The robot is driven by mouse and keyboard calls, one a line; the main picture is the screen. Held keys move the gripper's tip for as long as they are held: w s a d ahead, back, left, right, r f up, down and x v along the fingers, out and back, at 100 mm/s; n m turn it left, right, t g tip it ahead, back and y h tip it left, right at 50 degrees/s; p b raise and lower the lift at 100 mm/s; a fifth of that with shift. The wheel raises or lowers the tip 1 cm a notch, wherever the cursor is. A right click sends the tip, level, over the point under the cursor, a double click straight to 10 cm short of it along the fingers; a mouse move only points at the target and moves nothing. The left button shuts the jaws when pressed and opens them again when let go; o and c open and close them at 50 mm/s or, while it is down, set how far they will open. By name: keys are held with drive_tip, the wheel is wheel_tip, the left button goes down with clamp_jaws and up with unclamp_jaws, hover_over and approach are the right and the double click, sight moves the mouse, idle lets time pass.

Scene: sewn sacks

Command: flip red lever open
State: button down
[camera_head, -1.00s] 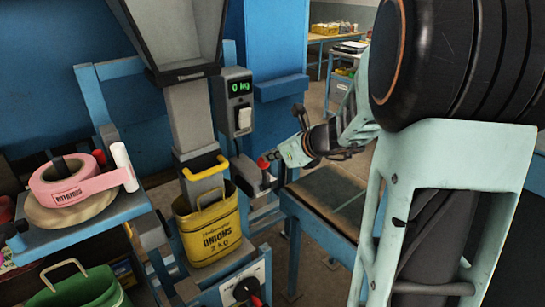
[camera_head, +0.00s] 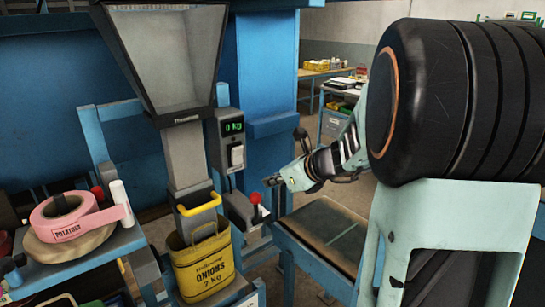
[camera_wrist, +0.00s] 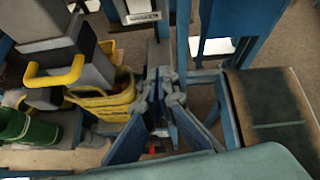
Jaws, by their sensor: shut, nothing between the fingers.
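The red lever (camera_head: 255,199) is a round red knob on a short stem on the small grey box (camera_head: 242,210), to the right of the chute spout. My gripper (camera_head: 273,181) is shut and empty, just above and to the right of the knob in the head view. A small gap shows between them there; I cannot tell the depth. In the wrist view my gripper's fingers (camera_wrist: 166,88) converge at their tips. A small red patch shows low between them, and I cannot tell whether it is the knob.
A yellow onion sack (camera_head: 202,265) hangs under the spout with its yellow handle bar (camera_head: 198,206). A scale display (camera_head: 233,126) reads 0 kg. A pink tape roll (camera_head: 68,215) lies on the left shelf. A flat blue-framed table (camera_head: 325,230) stands on the right.

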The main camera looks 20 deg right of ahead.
wheel_tip(320, 180, up, 7)
drive_tip(key=w, duration=0.1)
drive_tip(key=shift+w+f+p, duration=0.15)
drive_tip(key=shift+p, duration=0.15)
